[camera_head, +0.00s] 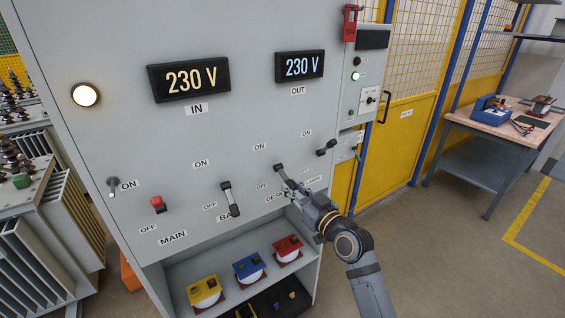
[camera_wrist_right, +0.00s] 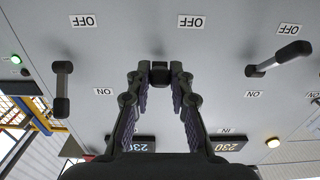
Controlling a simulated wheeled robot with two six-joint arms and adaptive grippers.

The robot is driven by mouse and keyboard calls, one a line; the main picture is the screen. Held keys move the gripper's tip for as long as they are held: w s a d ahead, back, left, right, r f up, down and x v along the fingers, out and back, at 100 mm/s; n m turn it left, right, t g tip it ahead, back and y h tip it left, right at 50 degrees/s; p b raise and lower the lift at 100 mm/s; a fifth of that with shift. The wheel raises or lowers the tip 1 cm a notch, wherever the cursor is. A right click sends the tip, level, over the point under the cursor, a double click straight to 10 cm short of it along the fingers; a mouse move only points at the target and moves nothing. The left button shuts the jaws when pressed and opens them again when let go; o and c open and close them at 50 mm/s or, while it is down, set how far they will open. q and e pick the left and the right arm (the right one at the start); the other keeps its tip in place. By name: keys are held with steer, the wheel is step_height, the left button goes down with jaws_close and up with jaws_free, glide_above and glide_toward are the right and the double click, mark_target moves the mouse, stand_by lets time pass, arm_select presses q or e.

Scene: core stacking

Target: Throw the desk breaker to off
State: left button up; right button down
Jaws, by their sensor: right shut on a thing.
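The desk breaker (camera_head: 279,169) is a short lever on the grey panel (camera_head: 235,125), above a partly covered label that begins "DESK". Its ON label (camera_head: 260,146) is above and its OFF label (camera_head: 262,187) is lower. My right gripper (camera_head: 287,182) is shut on the lever. In the right wrist view, the fingertips of the right gripper (camera_wrist_right: 160,76) close around the dark lever end (camera_wrist_right: 159,69). The fingers hide much of the lever, so its exact angle is unclear. My left gripper is not in view.
Similar levers stand left (camera_head: 230,199) and right (camera_head: 326,148) of the held one. A red-knobbed main switch (camera_head: 157,204) is farther left. Both the IN display (camera_head: 189,79) and OUT display (camera_head: 300,66) read 230 V. A shelf (camera_head: 220,301) with coloured-top units lies below.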

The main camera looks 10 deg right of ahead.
steer(key=shift+w+a+f+b, duration=0.15)
steer(key=shift+f+b, duration=0.1)
steer(key=shift+f, duration=0.2)
steer(key=shift+w+d+f+b, duration=0.1)
steer(key=shift+f+b, duration=0.1)
steer(key=shift+f, duration=0.25)
steer(key=shift+w+a, duration=0.1)
steer(key=shift+w+a+f+b, duration=0.1)
steer(key=shift+w+f+b, duration=0.15)
steer(key=shift+f+b, duration=0.4)
steer(key=c, duration=1.7)
jaws_free()
steer(key=shift+w, duration=0.2)
steer(key=o, duration=0.5)
steer(key=shift+w+a, duration=0.1)
steer(key=shift+w, duration=0.05)
steer(key=shift+o, duration=0.4)
steer(key=shift+r, duration=0.15)
steer(key=shift+s, duration=0.2)
